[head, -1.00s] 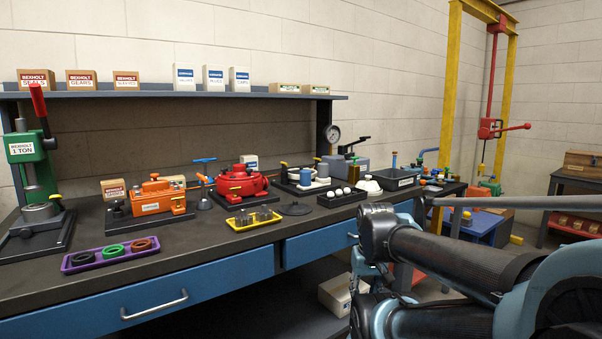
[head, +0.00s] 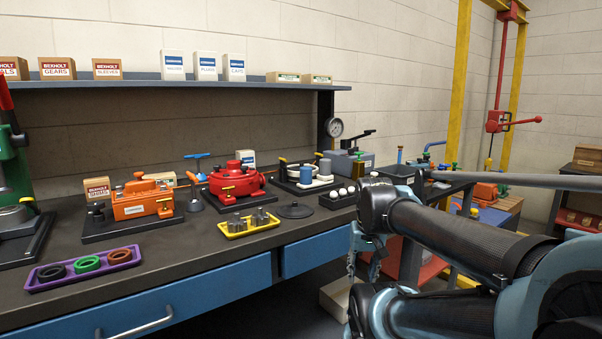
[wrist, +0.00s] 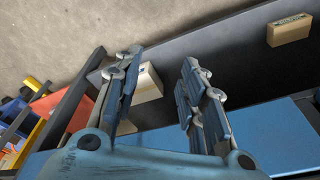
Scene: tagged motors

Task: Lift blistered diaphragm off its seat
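No blistered diaphragm can be made out for certain. A red round pump body (head: 234,181) with a yellow valve handle sits on a black base on the bench. A flat dark disc (head: 295,211) lies on the bench to its right; I cannot tell if it is a cover or a diaphragm. My gripper (wrist: 160,75) is open and empty in the wrist view, its two fingers apart over the floor and a lower shelf. In the head view it hangs in front of the bench, partly hidden by my arm.
A yellow tray (head: 247,233) of metal parts, a purple tray (head: 55,283) of rings and an orange pump (head: 142,199) stand on the bench (head: 190,245). A box (wrist: 148,82) lies below. A red-shelved cart (head: 420,262) stands right, behind my arm. Bare bench top shows along the front.

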